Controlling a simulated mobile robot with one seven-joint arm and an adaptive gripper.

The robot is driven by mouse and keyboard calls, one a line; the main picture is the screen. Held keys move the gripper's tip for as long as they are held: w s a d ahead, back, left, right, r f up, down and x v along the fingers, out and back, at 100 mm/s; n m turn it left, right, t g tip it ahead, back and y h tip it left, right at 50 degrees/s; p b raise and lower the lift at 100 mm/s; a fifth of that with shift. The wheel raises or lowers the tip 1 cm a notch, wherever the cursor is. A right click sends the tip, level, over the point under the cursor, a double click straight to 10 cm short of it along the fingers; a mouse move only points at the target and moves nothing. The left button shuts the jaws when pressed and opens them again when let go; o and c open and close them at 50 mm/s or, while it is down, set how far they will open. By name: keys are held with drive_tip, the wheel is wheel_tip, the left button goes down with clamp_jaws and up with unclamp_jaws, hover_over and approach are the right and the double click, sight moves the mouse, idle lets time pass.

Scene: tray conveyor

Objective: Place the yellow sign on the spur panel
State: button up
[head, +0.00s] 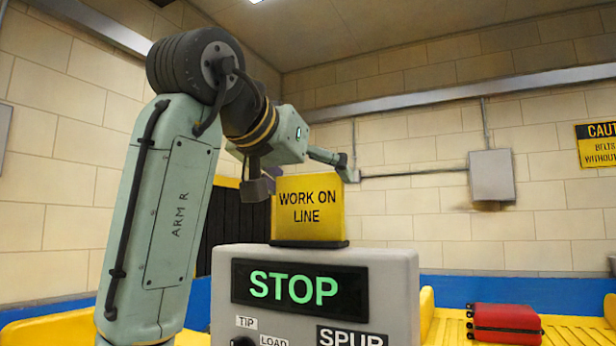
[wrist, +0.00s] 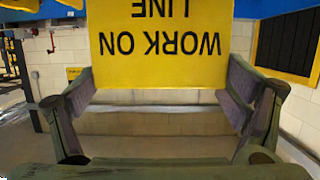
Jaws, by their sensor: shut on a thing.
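The yellow sign (head: 310,212), reading "WORK ON LINE", stands upright on a dark base at the top edge of the grey spur panel (head: 400,285). The base appears to meet the panel's top; I cannot tell if a thin gap is left. My gripper (head: 305,182) is shut on the sign from above, one finger at each side edge. In the wrist view the sign (wrist: 160,75) shows upside down between the fingers of my gripper (wrist: 160,98). The panel shows a green STOP display (head: 295,288) and a SPUR label.
A red suitcase (head: 506,324) lies on the yellow conveyor (head: 450,328) at right. A grey wall box (head: 491,175) and a yellow caution sign (head: 597,144) are on the brick wall behind. The space above the panel's right part is clear.

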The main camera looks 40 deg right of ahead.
drive_tip(key=shift+f, duration=0.15)
drive_tip(key=o, duration=1.3)
drive_tip(key=shift+r, duration=0.2)
drive_tip(key=v, duration=1.2)
drive_tip(key=shift+b, duration=0.4)
